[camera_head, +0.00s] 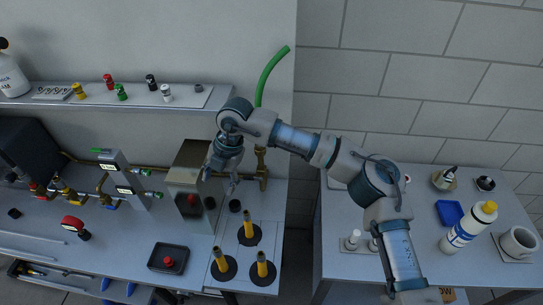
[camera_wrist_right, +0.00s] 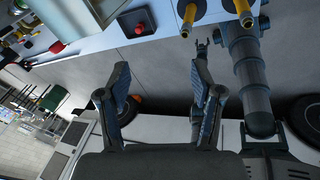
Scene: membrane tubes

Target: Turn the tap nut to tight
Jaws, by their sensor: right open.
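A brass tap pipe (camera_head: 262,165) rises at the back of the bench, behind the metal box, with a green hose (camera_head: 270,75) curving up above it. I cannot make out the tap nut at this size; my arm partly covers that area. My right gripper (camera_head: 232,187) points down over the bench, just left of the brass pipe and apart from it. In the right wrist view its fingers (camera_wrist_right: 160,92) are spread with nothing between them. A small claw-like shape (camera_wrist_right: 202,45) beyond them may be my left gripper; its jaws are too small to read.
A metal box (camera_head: 190,185) stands left of my right gripper. Several yellow-topped black-based tubes (camera_head: 249,235) stand in front. A black tray (camera_head: 168,258) holds a red knob. Valves and brass pipes (camera_head: 75,190) lie left.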

